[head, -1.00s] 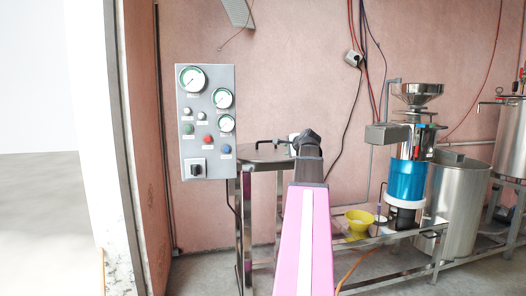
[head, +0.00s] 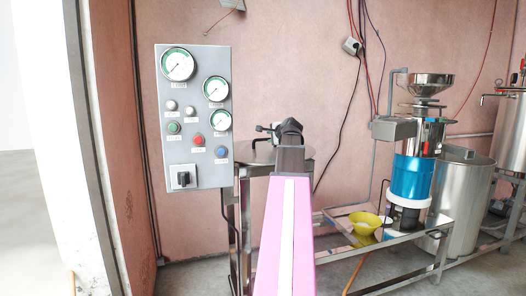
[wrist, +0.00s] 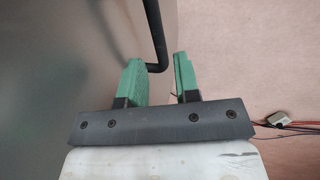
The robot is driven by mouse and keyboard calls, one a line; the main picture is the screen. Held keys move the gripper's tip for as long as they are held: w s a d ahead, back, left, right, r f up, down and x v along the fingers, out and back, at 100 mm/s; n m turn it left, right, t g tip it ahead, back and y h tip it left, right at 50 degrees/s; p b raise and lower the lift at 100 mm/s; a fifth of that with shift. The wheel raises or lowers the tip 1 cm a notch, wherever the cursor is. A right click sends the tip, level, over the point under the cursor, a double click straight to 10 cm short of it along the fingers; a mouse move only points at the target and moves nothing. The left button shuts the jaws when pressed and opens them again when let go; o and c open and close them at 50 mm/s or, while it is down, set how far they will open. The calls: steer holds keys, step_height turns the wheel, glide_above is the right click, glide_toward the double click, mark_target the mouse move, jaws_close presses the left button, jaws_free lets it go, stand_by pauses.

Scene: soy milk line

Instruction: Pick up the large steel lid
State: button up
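The large steel lid (head: 243,154) lies flat on top of a steel-legged stand in the head view, partly hidden behind my arm. Its black bar handle (head: 264,128) rises from the top. In the wrist view the lid (wrist: 50,60) fills the left as a grey surface, and the black handle (wrist: 153,30) comes down from the top and bends towards the left finger. My gripper (wrist: 161,74) is open, its green fingers apart with the handle's bend between them, close to the left finger. I cannot tell whether they touch.
A grey control panel (head: 192,150) with gauges stands at left, close to the stand. A grinder (head: 413,165) and a yellow bowl (head: 364,223) are on a low steel bench (head: 400,245) at right. A pink wall (head: 290,60) is behind.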

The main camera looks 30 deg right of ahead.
mark_target(265, 139)
steer(key=x, duration=0.9)
steer(key=shift+w+a+f, duration=0.1)
steer(key=shift+f, duration=0.05)
jaws_close()
